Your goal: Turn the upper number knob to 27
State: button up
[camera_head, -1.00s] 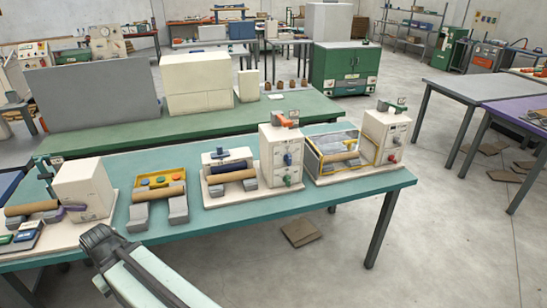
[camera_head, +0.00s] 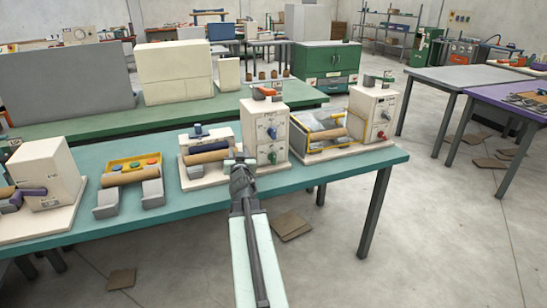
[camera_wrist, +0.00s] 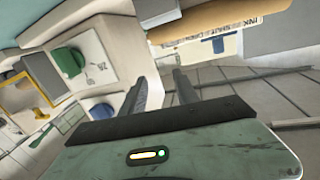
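A white cabinet (camera_head: 252,132) stands on the teal table with a blue knob (camera_head: 272,132) above a green knob (camera_head: 273,155) on its front. In the wrist view, which is tilted, the green knob (camera_wrist: 68,62) and the blue knob (camera_wrist: 103,112) show left of my fingers. Dial numbers are too small to read.
A roller unit (camera_head: 207,157) is left of the first cabinet, close to my gripper. A yellow-framed unit (camera_head: 322,130) lies between the cabinets. A yellow panel (camera_head: 133,170) and another machine (camera_head: 45,175) are farther left. The floor in front of the teal table (camera_head: 300,177) is mostly clear.

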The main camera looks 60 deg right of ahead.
aim_at(275, 133)
jog(key=s+d+r+n+t+b, duration=0.1)
jog(key=s+d+n+t+b, duration=0.2)
jog(key=s, duration=0.4)
jog(key=s+d+r+t+b, duration=0.1)
jog(key=s+d+r+t, duration=0.15)
jog(key=s+d, duration=0.35)
jog(key=shift+t, duration=0.35)
jog(key=p+x, duration=0.2)
jog(key=x, duration=0.2)
jog(key=shift+w+r, duration=0.1)
jog(key=shift+r, duration=0.1)
jog(key=shift+w+d, duration=0.2)
jog(key=shift+w, duration=0.2)
